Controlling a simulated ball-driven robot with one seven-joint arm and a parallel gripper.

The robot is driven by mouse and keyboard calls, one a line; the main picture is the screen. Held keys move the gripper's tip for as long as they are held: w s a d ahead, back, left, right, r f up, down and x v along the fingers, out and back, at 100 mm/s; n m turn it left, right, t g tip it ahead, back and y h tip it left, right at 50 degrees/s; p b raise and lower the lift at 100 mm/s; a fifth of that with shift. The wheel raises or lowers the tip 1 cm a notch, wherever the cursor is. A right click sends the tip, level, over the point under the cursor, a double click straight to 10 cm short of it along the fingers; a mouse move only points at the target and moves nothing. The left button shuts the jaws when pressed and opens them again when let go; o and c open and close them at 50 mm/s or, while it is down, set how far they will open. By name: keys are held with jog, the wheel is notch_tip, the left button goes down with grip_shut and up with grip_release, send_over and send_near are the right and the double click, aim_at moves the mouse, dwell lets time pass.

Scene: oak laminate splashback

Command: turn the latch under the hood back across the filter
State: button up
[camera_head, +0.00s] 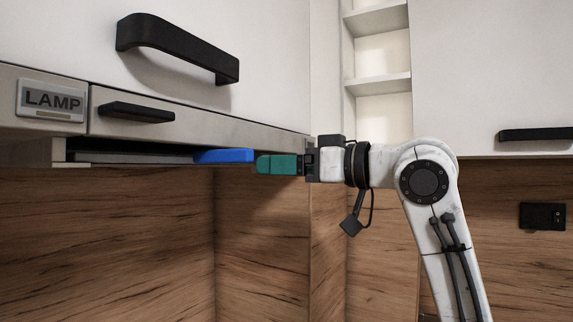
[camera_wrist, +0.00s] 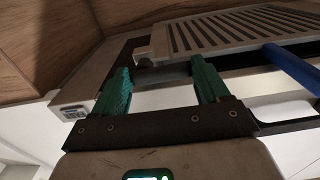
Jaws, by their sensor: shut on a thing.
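The hood (camera_head: 210,131) is a pale metal box under the white cabinet. Its slotted filter (camera_wrist: 240,32) shows at the top of the wrist view. My gripper (camera_head: 262,165) reaches in from the right, just under the hood's edge. In the wrist view its teal fingers (camera_wrist: 163,80) stand apart, one on each side of a grey piece, which looks like the latch (camera_wrist: 168,75). They are shut on it. The latch lies beside the filter's near end, by a small round knob. In the head view the fingers hide the latch.
A blue bar (camera_head: 223,155) sits under the hood, left of my fingertips; it also shows in the wrist view (camera_wrist: 290,66). A LAMP label (camera_head: 52,100) and black handle (camera_head: 137,112) are on the hood front. Below, before the wood splashback (camera_head: 110,240), is free room.

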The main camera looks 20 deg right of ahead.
jog(key=o, duration=0.8)
jog(key=b+v, duration=0.2)
jog(key=v, duration=0.9)
jog(key=shift+b, duration=0.35)
